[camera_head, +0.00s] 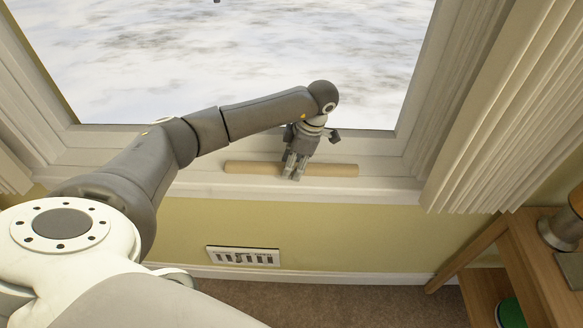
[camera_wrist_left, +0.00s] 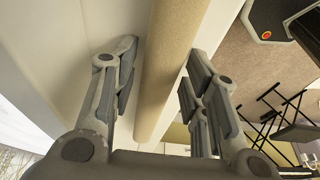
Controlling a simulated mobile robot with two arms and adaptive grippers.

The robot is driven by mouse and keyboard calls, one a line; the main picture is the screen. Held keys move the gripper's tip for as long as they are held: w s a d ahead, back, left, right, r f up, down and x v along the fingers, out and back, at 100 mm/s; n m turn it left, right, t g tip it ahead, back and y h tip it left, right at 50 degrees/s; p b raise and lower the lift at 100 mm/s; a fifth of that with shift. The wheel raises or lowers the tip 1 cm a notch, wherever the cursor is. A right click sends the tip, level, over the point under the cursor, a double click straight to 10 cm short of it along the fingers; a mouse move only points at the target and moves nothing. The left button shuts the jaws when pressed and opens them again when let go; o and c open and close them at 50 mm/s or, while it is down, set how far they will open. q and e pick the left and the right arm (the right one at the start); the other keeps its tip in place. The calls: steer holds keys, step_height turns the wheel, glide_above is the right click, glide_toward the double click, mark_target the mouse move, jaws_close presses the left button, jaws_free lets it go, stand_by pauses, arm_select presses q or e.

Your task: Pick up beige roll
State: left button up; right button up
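The beige roll (camera_head: 330,170) is a long thin cylinder lying lengthwise on the windowsill (camera_head: 200,183) in the head view. My left gripper (camera_head: 293,172) points down at the roll near its middle, hiding a short stretch of it. In the left wrist view the roll (camera_wrist_left: 168,75) runs between the two fingers of my left gripper (camera_wrist_left: 163,70). The fingers are spread, one on each side of the roll. A gap shows on the left side; on the right I cannot tell whether the finger touches it. My right gripper is not in view.
The window pane (camera_head: 230,60) stands behind the sill, with a pleated curtain (camera_head: 510,110) at the right. A wooden shelf (camera_head: 530,260) with objects stands at lower right.

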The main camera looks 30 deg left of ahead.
arm_select(q)
steer(key=c, duration=0.7)
steer(key=shift+c, duration=0.2)
